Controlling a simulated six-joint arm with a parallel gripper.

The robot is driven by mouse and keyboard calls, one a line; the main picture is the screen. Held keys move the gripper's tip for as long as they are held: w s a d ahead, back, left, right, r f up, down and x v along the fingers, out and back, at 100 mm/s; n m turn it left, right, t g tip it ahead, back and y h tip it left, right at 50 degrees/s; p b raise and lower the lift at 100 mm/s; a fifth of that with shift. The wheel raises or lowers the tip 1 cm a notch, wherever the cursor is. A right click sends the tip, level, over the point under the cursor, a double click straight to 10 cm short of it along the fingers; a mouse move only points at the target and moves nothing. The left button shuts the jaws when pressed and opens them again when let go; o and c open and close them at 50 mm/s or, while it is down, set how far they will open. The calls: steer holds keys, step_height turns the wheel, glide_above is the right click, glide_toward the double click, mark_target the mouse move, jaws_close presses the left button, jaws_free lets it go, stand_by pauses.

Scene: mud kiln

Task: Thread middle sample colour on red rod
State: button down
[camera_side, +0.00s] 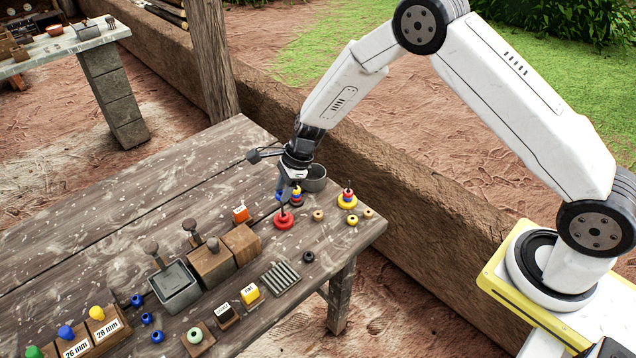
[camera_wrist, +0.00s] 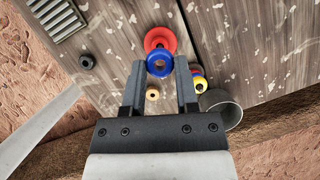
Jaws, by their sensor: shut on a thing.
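My gripper (camera_wrist: 160,65) is shut on a blue ring (camera_wrist: 159,62), pinched between its two fingertips; the ring's hole faces the wrist camera. In the side view my gripper (camera_side: 281,193) is low over the red base (camera_side: 284,222), which carries a short upright rod. In the wrist view the red base (camera_wrist: 160,38) shows partly behind the blue ring. I cannot tell whether the hole lines up with the rod. A multicoloured stack (camera_side: 297,196) of red, blue and yellow stands just behind; my finger partly hides it in the wrist view (camera_wrist: 198,80).
A grey cup (camera_side: 314,178) stands close behind the stack. A second stack on a yellow base (camera_side: 347,203) is to the right. Small loose rings, a black ring (camera_side: 308,257) and a ridged grey rack (camera_side: 281,278) lie nearby. Wooden blocks (camera_side: 240,243) stand left. The table's far left is clear.

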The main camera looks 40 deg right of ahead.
steer(key=shift+f, duration=1.5)
stand_by(2.2)
jaws_free()
stand_by(0.3)
steer(key=shift+r, duration=0.15)
stand_by(0.5)
steer(key=shift+r, duration=3.4)
